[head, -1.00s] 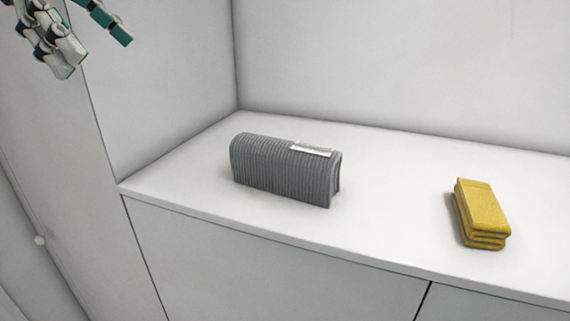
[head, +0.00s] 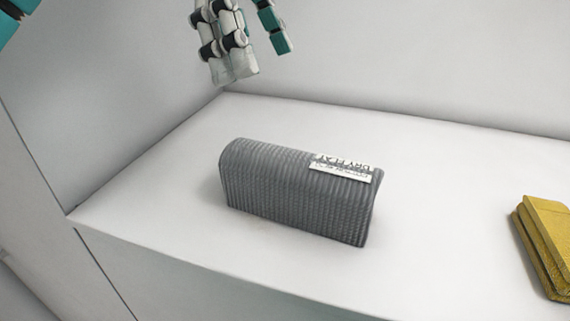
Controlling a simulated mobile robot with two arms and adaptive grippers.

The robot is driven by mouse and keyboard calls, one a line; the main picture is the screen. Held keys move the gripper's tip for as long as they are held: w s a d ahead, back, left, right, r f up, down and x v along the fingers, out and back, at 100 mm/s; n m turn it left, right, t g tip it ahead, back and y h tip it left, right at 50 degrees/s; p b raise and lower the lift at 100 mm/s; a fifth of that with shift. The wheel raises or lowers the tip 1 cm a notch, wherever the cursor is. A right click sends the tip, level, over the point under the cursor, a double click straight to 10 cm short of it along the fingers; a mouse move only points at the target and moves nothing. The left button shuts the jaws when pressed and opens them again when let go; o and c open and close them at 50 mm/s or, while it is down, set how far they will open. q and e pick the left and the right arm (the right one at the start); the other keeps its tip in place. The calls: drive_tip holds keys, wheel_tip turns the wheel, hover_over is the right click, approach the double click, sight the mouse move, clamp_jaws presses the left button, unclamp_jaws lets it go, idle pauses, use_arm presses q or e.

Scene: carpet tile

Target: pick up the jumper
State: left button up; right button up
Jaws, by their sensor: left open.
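A grey ribbed, folded knit, which I take as the jumper (head: 290,200), lies on the white shelf. A white label (head: 343,168) with dark print, partly reading "DRY FLAT", is on its top right. My left gripper (head: 262,62) is at the top of the head view, above and behind the knit in the picture, apart from it. Its fingers are spread, open and empty. My right gripper is not in view.
A folded yellow cloth (head: 550,235) lies on the white shelf (head: 450,215) at the right, cut off by the picture edge. White walls stand at the left and back. The shelf's front edge runs below the knit. The surface between the two items is clear.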

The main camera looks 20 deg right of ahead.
sight(303, 158)
use_arm(q)
drive_tip(key=s+f+b, duration=0.1)
drive_tip(key=s+d+f, duration=0.1)
drive_tip(key=f, duration=0.1)
drive_tip(key=shift+s+d+f+b, duration=0.1)
drive_tip(key=shift+s+f+b, duration=0.2)
drive_tip(key=shift+s+b, duration=0.1)
drive_tip(key=f, duration=0.1)
drive_tip(key=s+d+f, duration=0.1)
drive_tip(key=shift+s+d+f, duration=0.1)
drive_tip(key=shift+s+f, duration=0.2)
drive_tip(key=shift+f, duration=0.05)
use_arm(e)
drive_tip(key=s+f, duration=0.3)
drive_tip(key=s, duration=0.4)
use_arm(q)
drive_tip(key=f, duration=0.2)
drive_tip(key=shift+w+d+f, duration=0.15)
drive_tip(key=shift+d+f, duration=0.25)
drive_tip(key=shift+d+f+p, duration=0.1)
drive_tip(key=shift+f+p, duration=0.25)
drive_tip(key=shift+f, duration=0.45)
drive_tip(key=p+x, duration=0.2)
drive_tip(key=x, duration=0.2)
drive_tip(key=shift+f, duration=0.5)
drive_tip(key=shift+c, duration=0.7)
drive_tip(key=c, duration=1.3)
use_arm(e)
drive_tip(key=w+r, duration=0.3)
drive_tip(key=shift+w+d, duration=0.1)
